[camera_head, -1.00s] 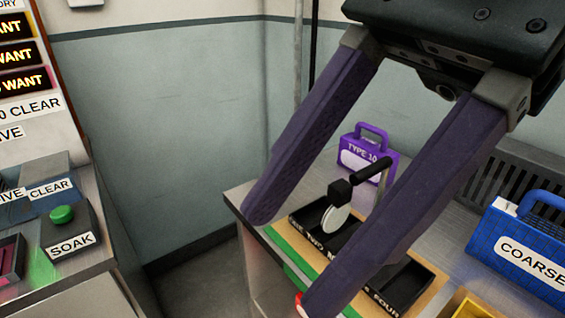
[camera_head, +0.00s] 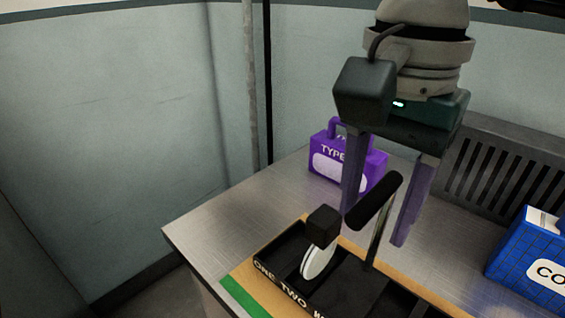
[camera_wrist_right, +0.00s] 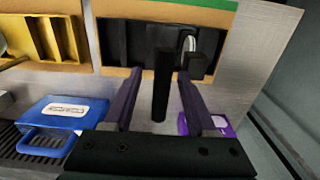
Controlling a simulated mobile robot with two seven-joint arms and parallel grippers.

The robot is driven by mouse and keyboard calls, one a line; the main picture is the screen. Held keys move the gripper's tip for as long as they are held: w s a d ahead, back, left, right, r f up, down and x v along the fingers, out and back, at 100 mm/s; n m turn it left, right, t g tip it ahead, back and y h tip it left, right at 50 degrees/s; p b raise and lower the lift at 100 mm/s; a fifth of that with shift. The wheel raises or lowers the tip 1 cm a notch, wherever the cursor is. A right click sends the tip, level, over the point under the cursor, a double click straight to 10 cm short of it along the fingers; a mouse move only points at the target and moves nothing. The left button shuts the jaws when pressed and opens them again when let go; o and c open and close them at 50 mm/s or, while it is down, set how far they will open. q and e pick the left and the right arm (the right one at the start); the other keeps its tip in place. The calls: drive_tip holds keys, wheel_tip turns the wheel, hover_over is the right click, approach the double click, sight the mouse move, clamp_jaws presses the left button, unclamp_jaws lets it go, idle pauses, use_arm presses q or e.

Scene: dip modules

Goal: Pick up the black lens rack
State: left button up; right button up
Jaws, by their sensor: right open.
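The black lens rack (camera_head: 270,268) sits on a tan board with a green edge, with lettering along its front wall. A white round lens (camera_head: 319,260) stands in one compartment. A black bar handle (camera_head: 376,201) rises above the rack on a metal post. My right gripper (camera_head: 374,224) is open and points down, with its purple fingers to either side of the handle in the picture. In the right wrist view the handle (camera_wrist_right: 162,85) shows between the open fingers, and the rack (camera_wrist_right: 140,42) lies beyond. I cannot tell whether the fingers touch the handle. My left gripper is out of view.
A purple case (camera_head: 335,165) stands behind the rack, near the gripper. A blue case (camera_head: 520,255) stands at the right, and a dark slotted vent is behind. The metal counter (camera_head: 215,222) is bare at its left end. A yellow tray (camera_wrist_right: 40,35) shows in the wrist view.

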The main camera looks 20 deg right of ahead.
wheel_tip(320, 180, down, 2)
drive_tip(key=shift+f, duration=0.1)
drive_tip(key=shift+w, duration=0.1)
clamp_jaws()
idle(0.4)
idle(1.0)
